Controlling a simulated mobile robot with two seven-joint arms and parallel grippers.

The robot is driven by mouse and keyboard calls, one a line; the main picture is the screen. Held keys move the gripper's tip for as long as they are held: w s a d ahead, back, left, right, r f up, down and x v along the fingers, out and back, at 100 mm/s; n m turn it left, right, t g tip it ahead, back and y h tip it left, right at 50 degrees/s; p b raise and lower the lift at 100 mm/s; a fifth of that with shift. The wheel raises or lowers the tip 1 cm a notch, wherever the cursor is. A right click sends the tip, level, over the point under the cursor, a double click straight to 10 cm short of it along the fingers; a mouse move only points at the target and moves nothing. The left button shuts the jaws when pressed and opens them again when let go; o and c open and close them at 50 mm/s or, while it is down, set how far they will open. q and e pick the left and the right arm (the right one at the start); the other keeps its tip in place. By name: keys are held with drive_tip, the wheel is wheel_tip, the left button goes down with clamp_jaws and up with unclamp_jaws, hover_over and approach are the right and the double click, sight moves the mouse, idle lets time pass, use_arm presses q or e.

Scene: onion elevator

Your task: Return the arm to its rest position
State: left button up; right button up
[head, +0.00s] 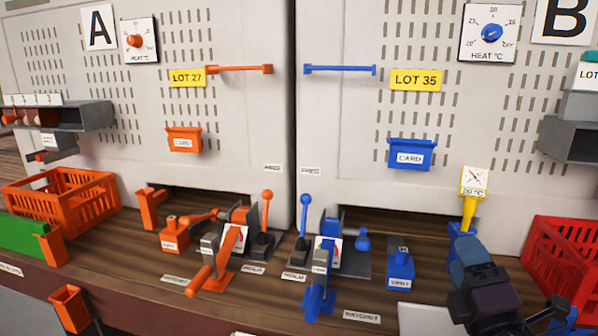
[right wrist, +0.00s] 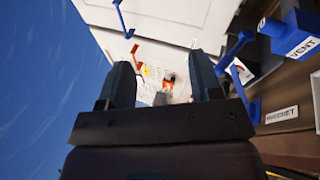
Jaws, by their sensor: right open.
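My right gripper (head: 468,240) rises from the lower right of the head view, over the right part of the counter. It shows in front of the foot of a yellow-stemmed thermometer (head: 469,208) with a dial, standing at a blue holder (head: 456,229). In the right wrist view my right gripper (right wrist: 162,80) has its two blue-grey fingers well apart, with nothing held between them. Through the gap I see a distant pale panel with small orange parts. I cannot tell the exact distance from gripper to thermometer. My left gripper is in neither view.
A blue VENT block (head: 400,268) and a blue lever (head: 304,216) stand left of the gripper. A red crate (head: 564,258) is close on its right. A white plate (head: 424,318) lies at the front edge. Perforated panels A and B rise behind the wooden counter.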

drive_tip(key=s+d+f+m+g+h, duration=0.25)
drive_tip(key=s+f+m+g, duration=0.2)
drive_tip(key=f+m, duration=0.35)
drive_tip(key=s+d+f+m+g+h, duration=0.2)
drive_tip(key=s+d+f+m+g, duration=0.15)
drive_tip(key=f+m+g, duration=0.45)
drive_tip(key=s+a+f+m+g+y, duration=0.35)
drive_tip(key=s+f+m+g, duration=0.2)
drive_tip(key=s+f, duration=0.85)
drive_tip(key=w+f+n+t, duration=0.1)
drive_tip(key=w+f+t, duration=0.5)
drive_tip(key=f, duration=0.3)
drive_tip(key=shift+w+f+t, duration=0.15)
drive_tip(key=shift+f+t, duration=0.05)
drive_tip(key=shift+t, duration=0.7)
